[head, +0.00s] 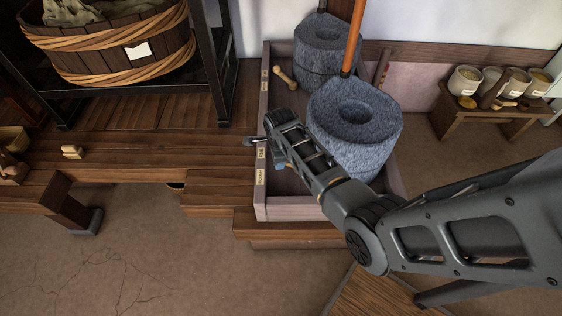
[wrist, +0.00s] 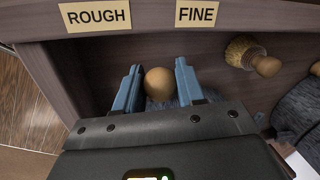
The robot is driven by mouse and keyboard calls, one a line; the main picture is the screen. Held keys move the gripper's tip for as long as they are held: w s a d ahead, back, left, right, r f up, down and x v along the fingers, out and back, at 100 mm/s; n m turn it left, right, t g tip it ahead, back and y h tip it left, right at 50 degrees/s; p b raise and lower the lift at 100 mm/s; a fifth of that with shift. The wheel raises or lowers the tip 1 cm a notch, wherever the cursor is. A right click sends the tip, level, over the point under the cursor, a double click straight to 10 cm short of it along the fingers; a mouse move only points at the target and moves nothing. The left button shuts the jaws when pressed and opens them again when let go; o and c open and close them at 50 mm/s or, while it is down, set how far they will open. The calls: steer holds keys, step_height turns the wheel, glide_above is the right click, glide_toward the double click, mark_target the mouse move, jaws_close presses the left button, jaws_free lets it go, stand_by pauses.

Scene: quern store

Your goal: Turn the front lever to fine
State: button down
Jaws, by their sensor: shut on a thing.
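A round wooden knob (wrist: 159,84), the end of the front lever, sits between the blue fingers of my gripper (wrist: 158,68). My gripper is shut on it. The rest of the lever is hidden under my gripper. On the tray wall above, the ROUGH label (wrist: 95,16) is left and the FINE label (wrist: 197,14) right. The knob is between the two labels, somewhat nearer FINE. In the head view my gripper (head: 280,163) is inside the tray's left wall, beside the front quern (head: 354,125), and hides the knob.
The wooden tray (head: 290,207) also holds a rear quern (head: 326,50). A small brush (wrist: 254,57) lies by the wall, right of FINE. An orange pole (head: 353,38) rises from the front quern. A low bench (head: 470,118) with jars stands right. A barrel (head: 110,48) is back left.

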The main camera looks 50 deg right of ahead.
steer(key=shift+w+d+m+g+h+b, duration=0.15)
steer(key=shift+w+d+m+b, duration=0.35)
steer(key=shift+m, duration=0.65)
steer(key=shift+w+d+m+g+h+b, duration=0.2)
steer(key=shift+w+d+m, duration=0.45)
steer(key=shift+m, duration=0.5)
steer(key=c, duration=0.7)
jaws_free()
steer(key=shift+s+a+r+p, duration=0.1)
steer(key=shift+a+r+p, duration=0.1)
steer(key=shift+r, duration=1.1)
steer(key=shift+s+a+r+p, duration=0.15)
steer(key=shift+a+r+p, duration=0.1)
steer(key=shift+r, duration=1)
steer(key=shift+s+a+r+p, duration=0.1)
steer(key=shift+a+r+p, duration=0.1)
steer(key=shift+r, duration=1.1)
steer(key=shift+f, duration=0.1)
